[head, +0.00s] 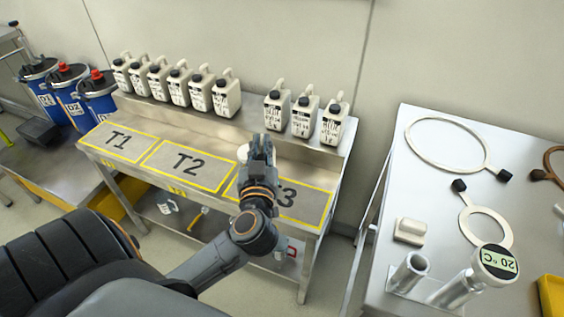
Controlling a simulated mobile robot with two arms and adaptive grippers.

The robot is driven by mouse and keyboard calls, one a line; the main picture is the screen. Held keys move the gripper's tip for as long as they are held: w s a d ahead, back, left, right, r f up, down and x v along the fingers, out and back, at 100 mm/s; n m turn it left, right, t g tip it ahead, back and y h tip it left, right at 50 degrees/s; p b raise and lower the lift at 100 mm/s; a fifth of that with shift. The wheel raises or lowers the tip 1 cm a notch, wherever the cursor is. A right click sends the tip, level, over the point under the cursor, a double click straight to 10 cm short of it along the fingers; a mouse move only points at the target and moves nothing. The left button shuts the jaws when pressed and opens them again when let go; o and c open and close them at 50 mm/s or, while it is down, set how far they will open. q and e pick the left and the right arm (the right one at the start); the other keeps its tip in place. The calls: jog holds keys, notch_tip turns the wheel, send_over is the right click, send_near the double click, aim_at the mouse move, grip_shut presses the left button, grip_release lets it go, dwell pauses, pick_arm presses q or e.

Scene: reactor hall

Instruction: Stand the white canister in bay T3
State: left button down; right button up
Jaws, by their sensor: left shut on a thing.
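My left gripper (262,150) is over bay T3 (312,204), at the right end of the steel bench, and covers part of its label. It is shut on a white thing that looks like the white canister (243,153); only a small pale rounded part shows left of the fingers. The rest is hidden behind my gripper and wrist, so I cannot tell whether it is upright or touches the bench. Bays T1 (119,141) and T2 (188,165) are yellow-outlined and empty. My right gripper is not in view.
Several white jugs (227,98) stand on the raised back shelf, with more jugs (305,115) to the right. Blue drums (97,93) stand at the left. A separate table (410,185) at the right holds rings and a 20 °C gauge (496,262).

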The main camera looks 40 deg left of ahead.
pick_arm(q)
jog(key=w+d+f+b, duration=0.1)
jog(key=w+f+b, duration=0.2)
jog(key=w+f, duration=0.3)
notch_tip(320, 180, down, 4)
jog(key=shift+w+r+b, duration=0.15)
jog(key=shift+w+b, duration=0.2)
jog(key=c, duration=1.4)
grip_release()
jog(key=shift+f, duration=0.2)
jog(key=shift+r, duration=0.1)
jog(key=v, duration=1.2)
